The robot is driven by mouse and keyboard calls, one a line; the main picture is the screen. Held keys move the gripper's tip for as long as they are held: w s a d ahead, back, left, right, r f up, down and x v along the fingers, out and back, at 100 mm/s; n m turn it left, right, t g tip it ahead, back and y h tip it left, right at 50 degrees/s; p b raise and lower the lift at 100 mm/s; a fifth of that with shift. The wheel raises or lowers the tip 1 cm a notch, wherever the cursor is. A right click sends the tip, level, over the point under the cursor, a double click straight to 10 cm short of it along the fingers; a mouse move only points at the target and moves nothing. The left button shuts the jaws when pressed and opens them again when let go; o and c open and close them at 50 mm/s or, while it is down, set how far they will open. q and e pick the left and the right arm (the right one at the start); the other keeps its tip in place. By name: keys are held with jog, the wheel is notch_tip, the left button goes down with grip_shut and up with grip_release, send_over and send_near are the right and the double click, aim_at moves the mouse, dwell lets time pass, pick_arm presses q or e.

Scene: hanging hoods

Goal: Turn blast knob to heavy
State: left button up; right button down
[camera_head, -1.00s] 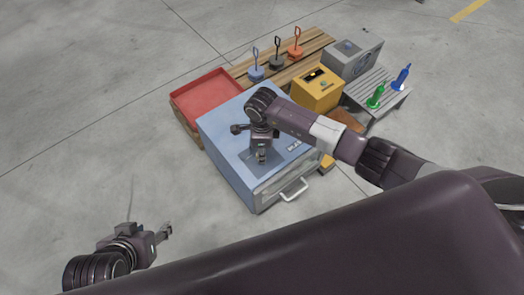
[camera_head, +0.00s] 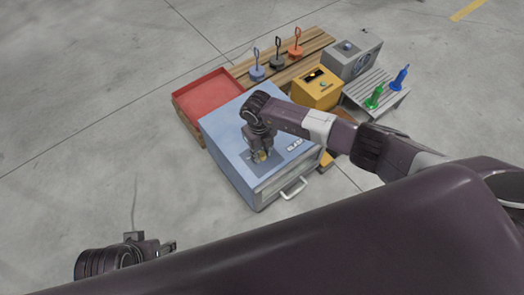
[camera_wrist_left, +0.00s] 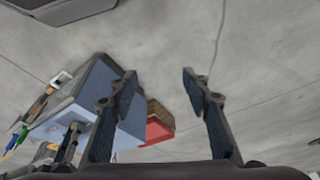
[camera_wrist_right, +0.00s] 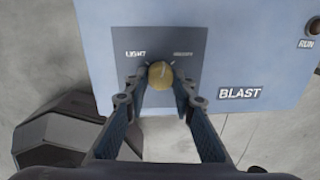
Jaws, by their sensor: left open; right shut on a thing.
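The blast knob (camera_wrist_right: 160,74) is a round tan knob on a dark grey panel (camera_wrist_right: 189,38) on top of the blue cabinet (camera_head: 222,132). In the right wrist view the panel reads LIGHT at left and a blurred word at right. A BLAST label (camera_wrist_right: 240,93) is beside the panel. My right gripper (camera_wrist_right: 161,82) is shut on the knob, one finger on each side; it also shows in the head view (camera_head: 261,156). The knob's pointer direction is hard to tell. My left gripper (camera_wrist_left: 188,78) is open and empty, away from the cabinet at the lower left of the head view.
A red tray (camera_head: 208,90) is behind the cabinet at left. A RUN button (camera_wrist_right: 314,26) shows at the right wrist view's edge.

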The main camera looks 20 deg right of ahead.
jog(key=m+p, duration=0.1)
jog(key=m, duration=0.4)
jog(key=shift+a+r+p, duration=0.1)
jog(key=shift+p, duration=0.2)
pick_arm(q)
notch_tip(320, 180, down, 9)
jog(key=shift+w+d+g+p, duration=0.15)
jog(key=shift+w+g+p, duration=0.15)
jog(key=shift+w, duration=0.05)
pick_arm(e)
jog(key=shift+m, duration=1.3)
jog(key=c, duration=1.6)
grip_release()
jog(key=r, duration=1.2)
jog(key=shift+w+a, duration=0.15)
jog(key=shift+a, duration=0.15)
jog(key=shift+f, duration=0.1)
